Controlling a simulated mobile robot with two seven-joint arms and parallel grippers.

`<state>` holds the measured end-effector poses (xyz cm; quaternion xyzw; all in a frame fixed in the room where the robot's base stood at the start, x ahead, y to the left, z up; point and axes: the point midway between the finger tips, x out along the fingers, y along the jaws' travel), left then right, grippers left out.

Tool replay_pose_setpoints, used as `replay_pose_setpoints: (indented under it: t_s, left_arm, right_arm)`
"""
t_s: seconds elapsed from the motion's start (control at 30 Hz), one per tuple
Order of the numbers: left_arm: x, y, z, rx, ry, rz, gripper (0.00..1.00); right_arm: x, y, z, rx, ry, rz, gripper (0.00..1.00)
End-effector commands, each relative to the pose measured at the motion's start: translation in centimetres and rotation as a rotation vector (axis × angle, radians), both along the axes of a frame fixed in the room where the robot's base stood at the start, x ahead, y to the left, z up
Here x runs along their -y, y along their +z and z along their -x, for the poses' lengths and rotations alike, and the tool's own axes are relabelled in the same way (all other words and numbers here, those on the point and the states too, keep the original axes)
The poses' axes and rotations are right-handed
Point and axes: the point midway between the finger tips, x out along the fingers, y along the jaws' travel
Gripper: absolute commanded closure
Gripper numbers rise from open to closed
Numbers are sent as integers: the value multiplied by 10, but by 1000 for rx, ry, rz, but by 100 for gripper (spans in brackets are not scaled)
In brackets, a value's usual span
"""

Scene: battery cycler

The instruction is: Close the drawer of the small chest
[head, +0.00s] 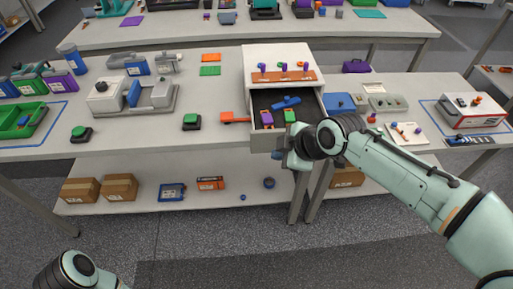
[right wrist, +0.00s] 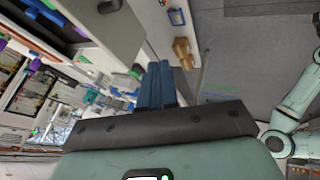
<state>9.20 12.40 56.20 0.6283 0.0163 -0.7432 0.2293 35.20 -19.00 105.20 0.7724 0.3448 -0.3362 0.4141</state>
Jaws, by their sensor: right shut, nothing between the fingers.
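The small white chest (head: 262,58) stands on the workbench with its drawer (head: 264,141) pulled out toward me. Inside the drawer lie a blue piece (head: 286,102), a purple-topped block (head: 267,118) and a green-topped block (head: 290,116). My right gripper (head: 281,157) is shut and empty, close to the drawer's front panel; whether it touches cannot be told. In the right wrist view its blue fingers (right wrist: 157,84) are together, with a pale panel (right wrist: 110,28), apparently the drawer front, beyond them. Part of my left arm shows at the lower left, its gripper out of view.
An orange piece (head: 234,118) lies left of the drawer, and a blue box (head: 339,103) stands close on its right. Small purple and orange items stand on the chest top. Cardboard boxes (head: 119,187) sit on the lower shelf. The floor in front is clear.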

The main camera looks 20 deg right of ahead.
Motion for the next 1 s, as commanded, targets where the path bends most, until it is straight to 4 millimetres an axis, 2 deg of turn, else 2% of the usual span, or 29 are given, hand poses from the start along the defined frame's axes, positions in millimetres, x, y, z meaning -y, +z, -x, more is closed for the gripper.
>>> replay_pose_setpoints:
  t_s: [0.07, 0.17, 0.63, 0.8, 1.0]
  left_arm:
    - [0, -1, 0, 0, 0, 0, 100]
    - [0, -1, 0, -1, 0, 0, 100]
    - [0, -3, 1, -1, 0, 0, 100]
    - [0, 4, -1, 2, 0, 1, 100]
    - [0, 7, -2, 2, 0, 0, 100]
  right_arm:
    - [2, 8, 3, 16, 17, 10, 100]
    - [0, 4, 0, 16, 22, 14, 100]
    - [-24, -71, -50, 12, 19, 12, 100]
    - [-17, -69, -76, 16, 15, 12, 100]
    - [-14, -69, -89, 17, 17, 12, 100]
